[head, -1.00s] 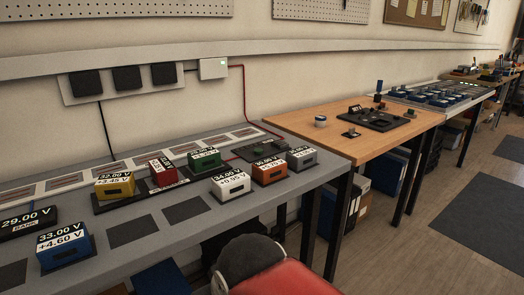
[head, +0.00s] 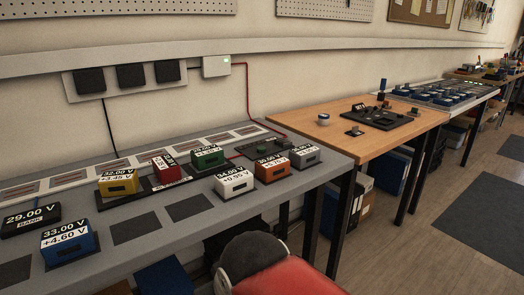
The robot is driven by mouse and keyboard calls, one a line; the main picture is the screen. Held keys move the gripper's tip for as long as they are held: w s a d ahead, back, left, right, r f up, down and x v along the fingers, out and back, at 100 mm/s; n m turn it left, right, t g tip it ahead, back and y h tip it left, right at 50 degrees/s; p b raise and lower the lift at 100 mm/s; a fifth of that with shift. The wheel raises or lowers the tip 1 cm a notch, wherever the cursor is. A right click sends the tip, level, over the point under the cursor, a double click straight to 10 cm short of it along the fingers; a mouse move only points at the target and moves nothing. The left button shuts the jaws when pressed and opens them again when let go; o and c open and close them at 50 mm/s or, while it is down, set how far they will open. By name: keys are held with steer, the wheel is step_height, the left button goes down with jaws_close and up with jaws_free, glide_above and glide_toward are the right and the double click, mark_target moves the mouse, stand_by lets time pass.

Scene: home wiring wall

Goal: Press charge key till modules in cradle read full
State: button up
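A long black cradle (head: 107,204) lies on the grey bench. A yellow module (head: 118,183) labelled 32.00 V, +3.45 V stands on its left part. A red module (head: 164,167) and a green module (head: 207,156) stand further right along it; their labels are too small to read surely. The cradle's front label is partly hidden and unclear. A dark panel (head: 262,147) with a red wire lies behind the orange module; I cannot tell whether it carries the charge key. A black BANK display (head: 30,220) reads 29.00 V. My gripper is not in view.
A blue module (head: 68,244), a white module (head: 234,182), an orange module (head: 272,168) and a grey module (head: 305,156) stand on the bench. Empty dark pads (head: 135,228) lie in front. A red and black rounded object (head: 295,279) fills the bottom middle. A wooden table (head: 345,150) stands right.

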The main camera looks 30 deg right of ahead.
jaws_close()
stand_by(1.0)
